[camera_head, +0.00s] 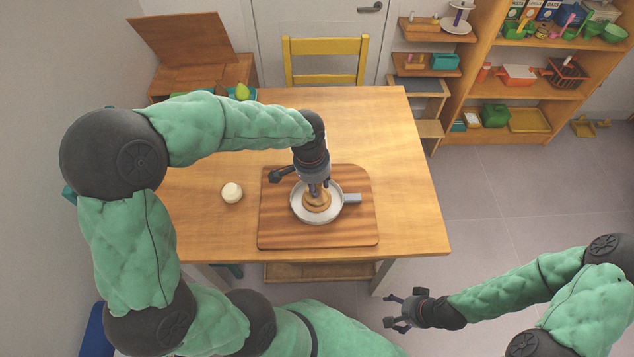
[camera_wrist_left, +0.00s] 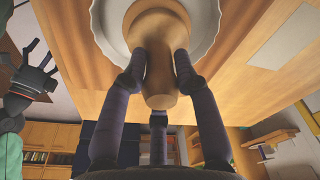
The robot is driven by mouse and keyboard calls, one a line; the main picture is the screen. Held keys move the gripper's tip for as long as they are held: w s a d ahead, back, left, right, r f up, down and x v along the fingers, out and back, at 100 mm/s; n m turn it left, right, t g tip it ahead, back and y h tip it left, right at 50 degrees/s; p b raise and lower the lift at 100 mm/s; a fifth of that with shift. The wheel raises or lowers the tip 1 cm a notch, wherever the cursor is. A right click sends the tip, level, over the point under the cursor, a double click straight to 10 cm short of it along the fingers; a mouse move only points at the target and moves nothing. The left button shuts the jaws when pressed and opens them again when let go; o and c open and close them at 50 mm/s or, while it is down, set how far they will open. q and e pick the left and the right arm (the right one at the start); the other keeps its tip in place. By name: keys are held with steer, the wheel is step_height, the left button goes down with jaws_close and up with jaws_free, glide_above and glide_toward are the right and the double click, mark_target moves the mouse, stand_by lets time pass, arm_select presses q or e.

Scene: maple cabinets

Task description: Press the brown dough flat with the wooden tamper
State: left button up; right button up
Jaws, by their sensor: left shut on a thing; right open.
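My left gripper (camera_head: 315,186) points down over the table and is shut on the wooden tamper (camera_head: 317,204). In the left wrist view the fingers (camera_wrist_left: 158,85) close around the neck of the tamper (camera_wrist_left: 160,60), below its wide round base. The tamper is upright inside a white fluted dish (camera_head: 298,204) with a grey-blue handle; the dish rim (camera_wrist_left: 105,28) also shows in the left wrist view. The brown dough cannot be made out; the tamper and gripper cover the middle of the dish. My right gripper (camera_head: 392,312) is open and empty, off the table's front right.
The dish stands on a wooden board (camera_head: 275,232) on the wooden table (camera_head: 415,200). A small cream-coloured round thing (camera_head: 232,192) lies left of the board. A yellow chair (camera_head: 325,47) stands behind the table. The table's right side is clear.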

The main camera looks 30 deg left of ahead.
arm_select(q)
steer(key=shift+r, duration=0.1)
steer(key=shift+r+p, duration=0.55)
steer(key=shift+p, duration=0.05)
stand_by(0.4)
steer(key=shift+s+a, duration=0.6)
steer(key=shift+a, duration=0.35)
steer(key=shift+f+b, duration=0.75)
steer(key=shift+f, duration=0.6)
stand_by(1.0)
steer(key=shift+r+p, duration=0.6)
steer(key=shift+r, duration=0.05)
stand_by(0.4)
